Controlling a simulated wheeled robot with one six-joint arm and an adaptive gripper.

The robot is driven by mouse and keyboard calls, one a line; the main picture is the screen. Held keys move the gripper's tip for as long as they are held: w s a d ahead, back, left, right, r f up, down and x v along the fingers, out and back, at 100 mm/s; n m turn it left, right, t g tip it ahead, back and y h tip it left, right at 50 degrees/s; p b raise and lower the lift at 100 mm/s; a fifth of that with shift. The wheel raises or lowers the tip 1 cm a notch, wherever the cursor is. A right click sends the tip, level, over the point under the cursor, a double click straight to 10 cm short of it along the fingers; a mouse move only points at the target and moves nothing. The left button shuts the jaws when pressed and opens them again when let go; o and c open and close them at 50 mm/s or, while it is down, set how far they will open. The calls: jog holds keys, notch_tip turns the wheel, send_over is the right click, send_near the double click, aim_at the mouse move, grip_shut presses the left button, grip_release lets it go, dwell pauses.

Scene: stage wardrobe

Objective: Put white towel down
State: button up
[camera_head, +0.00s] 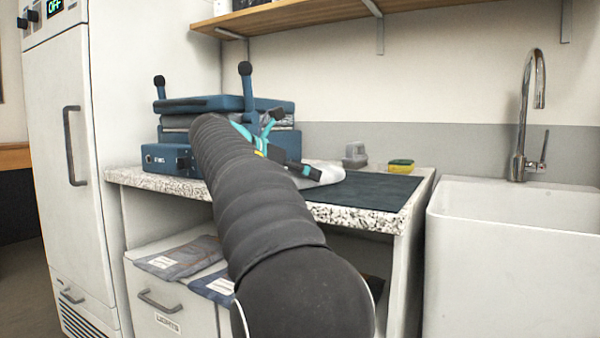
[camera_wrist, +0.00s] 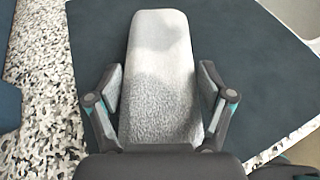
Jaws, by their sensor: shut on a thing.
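The white towel (camera_wrist: 160,65) is a long folded strip between my gripper's fingers (camera_wrist: 160,90) in the wrist view. My gripper is shut on it, with one finger pad along each long side. The towel is over the dark mat (camera_wrist: 230,40) on the speckled counter. In the head view the towel (camera_head: 328,174) shows as a pale piece beyond my gripper (camera_head: 308,172), at the mat's left end. My arm hides part of it there. I cannot tell whether the towel touches the mat.
A blue press (camera_head: 225,104) stands on the counter at the left. A grey object (camera_head: 355,155) and a yellow-green sponge (camera_head: 401,166) sit behind the mat (camera_head: 372,192). A white sink (camera_head: 515,215) with a tall tap (camera_head: 528,115) is at the right. A wooden shelf (camera_head: 300,14) hangs above.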

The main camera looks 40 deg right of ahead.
jog(key=o, duration=1.1)
jog(key=shift+c, duration=0.2)
jog(key=shift+a+r, duration=0.1)
jog(key=shift+r, duration=0.15)
jog(key=p+v, duration=0.3)
jog(key=v, duration=0.8)
jog(key=shift+a, duration=0.4)
jog(key=shift+s, duration=0.1)
